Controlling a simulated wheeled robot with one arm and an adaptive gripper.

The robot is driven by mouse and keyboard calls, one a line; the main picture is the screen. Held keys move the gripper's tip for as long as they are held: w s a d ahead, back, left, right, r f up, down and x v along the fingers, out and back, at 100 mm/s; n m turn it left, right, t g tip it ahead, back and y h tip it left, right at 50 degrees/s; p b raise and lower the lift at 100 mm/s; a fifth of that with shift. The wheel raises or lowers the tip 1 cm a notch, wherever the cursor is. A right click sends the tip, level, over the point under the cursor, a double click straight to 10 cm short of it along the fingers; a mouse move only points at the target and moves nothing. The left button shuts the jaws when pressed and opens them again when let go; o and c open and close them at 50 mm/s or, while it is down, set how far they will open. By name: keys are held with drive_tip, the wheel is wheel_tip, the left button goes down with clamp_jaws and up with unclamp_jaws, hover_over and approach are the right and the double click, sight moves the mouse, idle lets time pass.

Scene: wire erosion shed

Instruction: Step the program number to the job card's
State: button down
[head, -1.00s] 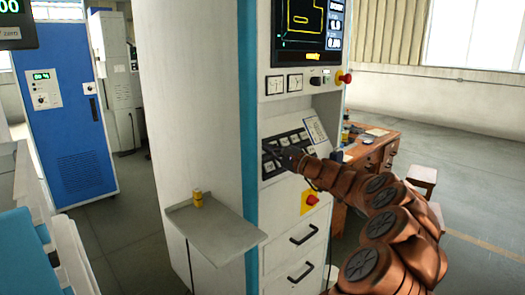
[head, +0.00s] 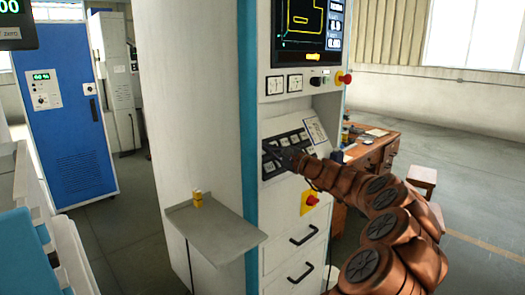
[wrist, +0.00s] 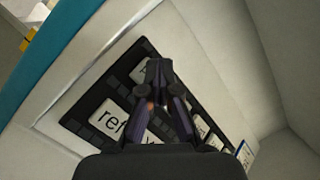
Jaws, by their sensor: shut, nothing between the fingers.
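The black keypad (head: 297,138) with pale keys is on the sloped panel of the white machine. In the head view my gripper (head: 270,150) is at the keypad's left end. A printed card (head: 316,130) sits right of the keys; its text is too small to read.
The screen (head: 305,30) is above, its small digits unreadable. A red emergency button (head: 344,78) sits right of the panel, another (head: 312,199) below the keypad. A side shelf (head: 213,234) holds small yellow blocks (head: 197,200). A wooden desk (head: 372,152) stands behind.

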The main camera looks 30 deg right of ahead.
drive_tip(key=shift+s+r, duration=0.35)
drive_tip(key=shift+s, duration=0.05)
drive_tip(key=shift+w+f, duration=0.1)
idle(0.5)
drive_tip(key=shift+w+f, duration=0.2)
drive_tip(key=shift+w, duration=0.05)
drive_tip(key=shift+w+f+b, duration=0.25)
drive_tip(key=shift+w+b, duration=0.05)
drive_tip(key=shift+b, duration=0.05)
idle(0.8)
drive_tip(key=shift+s+r, duration=0.55)
drive_tip(key=shift+s, duration=0.1)
drive_tip(key=shift+d, duration=0.1)
idle(0.3)
